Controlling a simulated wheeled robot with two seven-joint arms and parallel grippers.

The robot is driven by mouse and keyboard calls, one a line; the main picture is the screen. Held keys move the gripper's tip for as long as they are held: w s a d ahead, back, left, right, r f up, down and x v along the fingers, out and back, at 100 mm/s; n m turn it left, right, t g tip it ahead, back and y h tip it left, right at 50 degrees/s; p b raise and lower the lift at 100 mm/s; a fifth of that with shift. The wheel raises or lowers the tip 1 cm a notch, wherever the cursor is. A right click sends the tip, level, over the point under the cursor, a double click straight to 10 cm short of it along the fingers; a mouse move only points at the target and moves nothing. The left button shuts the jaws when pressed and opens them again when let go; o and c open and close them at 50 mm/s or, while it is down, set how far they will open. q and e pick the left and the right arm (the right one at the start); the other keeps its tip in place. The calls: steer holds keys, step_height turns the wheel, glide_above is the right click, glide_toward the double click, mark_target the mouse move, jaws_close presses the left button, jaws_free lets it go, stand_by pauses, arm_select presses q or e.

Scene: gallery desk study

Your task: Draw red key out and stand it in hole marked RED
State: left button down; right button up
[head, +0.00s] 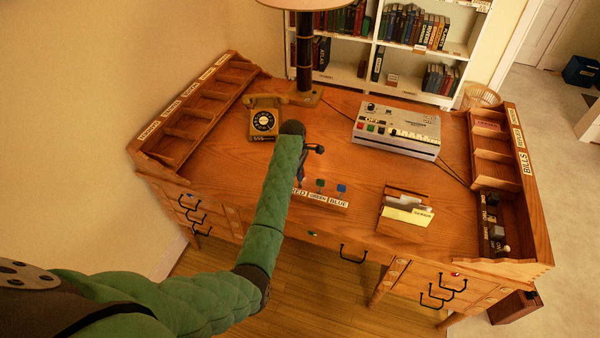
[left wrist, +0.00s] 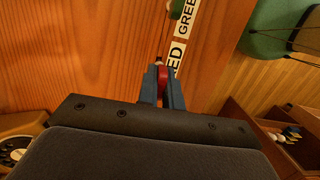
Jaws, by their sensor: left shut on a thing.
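My left gripper (left wrist: 165,78) is shut on the red key (left wrist: 163,74), whose red head shows between the blue fingertips in the left wrist view. The key is right beside the RED label (left wrist: 177,54) on the desk. In the head view my green forearm covers the key and most of the gripper (head: 300,182). The RED label (head: 300,191) is partly covered there too. A green key (head: 320,183) and a blue key (head: 342,188) stand behind the GREEN and BLUE labels. I cannot tell whether the red key's lower end is in its hole. My right gripper is not in view.
A telephone (head: 263,121) and a lamp (head: 304,60) stand behind my forearm. A grey switch box (head: 396,130) is at the back right, and a card tray (head: 406,206) lies right of the keys. Pigeonhole racks (head: 190,110) line the desk's sides.

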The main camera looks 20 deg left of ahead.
arm_select(q)
steer(key=shift+f, duration=0.45)
steer(key=shift+f, duration=0.45)
steer(key=c, duration=1)
jaws_free()
steer(key=shift+r, duration=4)
